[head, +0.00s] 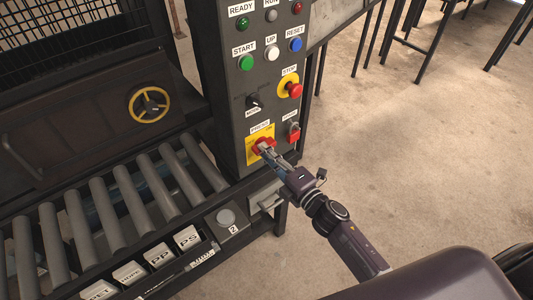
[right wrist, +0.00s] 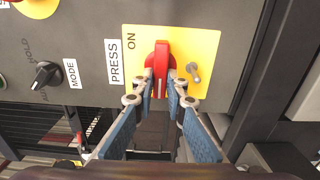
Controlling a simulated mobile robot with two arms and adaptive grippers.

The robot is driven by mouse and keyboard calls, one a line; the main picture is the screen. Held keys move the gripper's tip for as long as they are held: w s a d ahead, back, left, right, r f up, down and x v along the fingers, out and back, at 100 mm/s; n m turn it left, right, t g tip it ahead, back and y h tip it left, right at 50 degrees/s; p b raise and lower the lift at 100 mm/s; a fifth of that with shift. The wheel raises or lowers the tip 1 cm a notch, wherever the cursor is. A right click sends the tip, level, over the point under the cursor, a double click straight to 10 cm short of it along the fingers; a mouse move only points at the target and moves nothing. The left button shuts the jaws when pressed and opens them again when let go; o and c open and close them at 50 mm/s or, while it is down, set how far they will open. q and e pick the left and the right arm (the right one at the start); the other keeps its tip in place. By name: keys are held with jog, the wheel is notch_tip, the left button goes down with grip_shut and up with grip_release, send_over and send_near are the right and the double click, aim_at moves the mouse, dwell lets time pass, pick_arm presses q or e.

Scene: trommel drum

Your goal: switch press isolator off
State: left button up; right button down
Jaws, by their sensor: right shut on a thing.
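The press isolator is a red rotary handle (head: 260,144) on a yellow plate (head: 251,156) low on the dark control panel, under a PRESS label. My right gripper (head: 267,150) is at the handle, its fingers shut on it. In the right wrist view the red handle (right wrist: 160,58) stands between the two fingertips (right wrist: 160,84), its long side upright in the picture. An ON mark (right wrist: 131,40) shows left of it; any other mark on the plate is hidden or unreadable. My left gripper is not in view.
A red lock-like part (head: 293,134) hangs beside the isolator. The MODE knob (head: 254,101) and red STOP button (head: 294,89) sit above. A roller conveyor (head: 110,205) runs at left. A small metal pin (right wrist: 193,72) projects from the plate.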

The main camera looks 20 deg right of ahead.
jog(key=shift+f, duration=0.15)
jog(key=c, duration=1.9)
grip_release()
jog(key=shift+c, duration=0.2)
jog(key=shift+s, duration=0.1)
jog(key=v, duration=1.2)
